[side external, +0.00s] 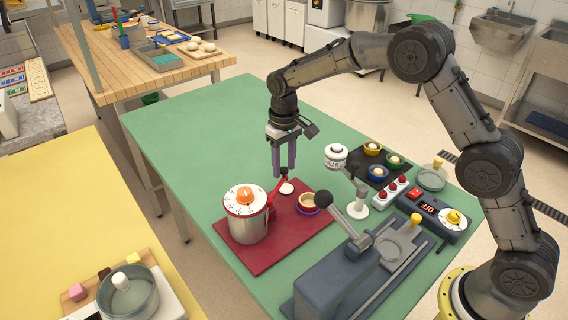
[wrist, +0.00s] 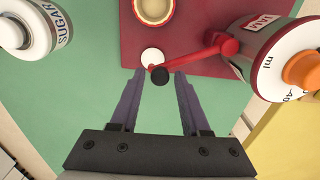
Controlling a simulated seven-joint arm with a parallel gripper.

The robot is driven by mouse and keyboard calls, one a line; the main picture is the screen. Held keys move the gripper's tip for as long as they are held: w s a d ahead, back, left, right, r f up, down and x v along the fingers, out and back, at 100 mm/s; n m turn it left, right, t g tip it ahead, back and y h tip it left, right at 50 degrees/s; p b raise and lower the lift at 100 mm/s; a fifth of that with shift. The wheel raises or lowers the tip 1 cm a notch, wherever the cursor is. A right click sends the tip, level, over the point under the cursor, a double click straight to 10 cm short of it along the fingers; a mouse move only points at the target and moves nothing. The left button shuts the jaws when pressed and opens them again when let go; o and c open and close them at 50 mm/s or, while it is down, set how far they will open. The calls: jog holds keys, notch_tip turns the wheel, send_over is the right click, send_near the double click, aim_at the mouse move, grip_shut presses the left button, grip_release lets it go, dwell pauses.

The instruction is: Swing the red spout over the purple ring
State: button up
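The red spout (side external: 276,190) sticks out from the right side of the jam pot (side external: 246,226). In the wrist view the spout (wrist: 205,50) reaches left from the pot and ends at a black knob (wrist: 160,76). The purple ring (side external: 309,210) lies around the base of a small cream bowl (side external: 309,199), to the right of the spout's end. My gripper (side external: 284,175) points down just above the spout's end. In the wrist view its fingers (wrist: 160,74) are apart, with the knob appearing between their tips; contact cannot be told.
A white disc (side external: 286,188) lies by the spout's end on the red mat (side external: 270,260). A sugar shaker (side external: 336,157) stands to the right, with a grey lever machine (side external: 340,280) in front. A black tray of small bowls (side external: 352,170) is behind. The green table's (side external: 200,120) far left is clear.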

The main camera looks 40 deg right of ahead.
grip_shut()
dwell(1.2)
